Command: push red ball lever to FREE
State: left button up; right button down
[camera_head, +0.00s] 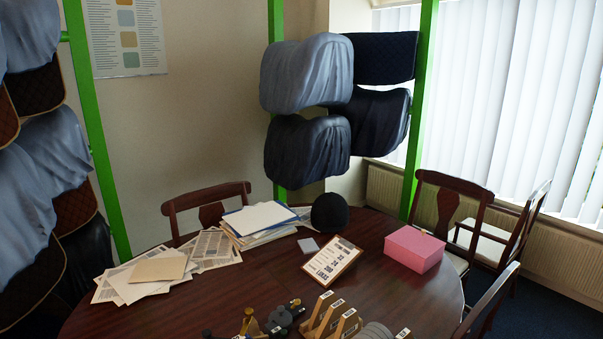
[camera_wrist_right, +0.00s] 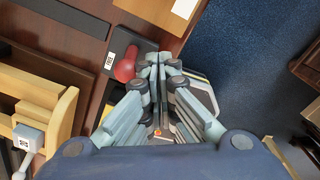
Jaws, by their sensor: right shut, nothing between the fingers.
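The red ball (camera_wrist_right: 125,70) of the lever shows in the right wrist view, above a dark base plate (camera_wrist_right: 141,49) with a small white label. Whatever lies beneath the fingers is hidden. The red ball is not seen in the head view. My left gripper is in neither view.
In the right wrist view, a light wooden frame (camera_wrist_right: 48,92) stands left and blue carpet (camera_wrist_right: 245,40) lies right, past the table edge. In the head view, the round table (camera_head: 385,290) holds papers (camera_head: 150,275), a pink box (camera_head: 414,249), a clipboard (camera_head: 332,260) and wooden stands (camera_head: 345,325).

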jog(key=shift+w+a+b, duration=0.5)
jog(key=shift+w+b, duration=0.05)
jog(key=shift+w, duration=0.05)
jog(key=shift+s+d+r+p, duration=0.1)
jog(key=shift+s+d+p, duration=0.15)
jog(key=shift+p, duration=0.2)
jog(key=shift+s+d+p, duration=0.2)
jog(key=shift+s+p, duration=0.05)
jog(key=shift+p, duration=0.1)
notch_tip(320, 180, up, 7)
jog(key=p, duration=0.6)
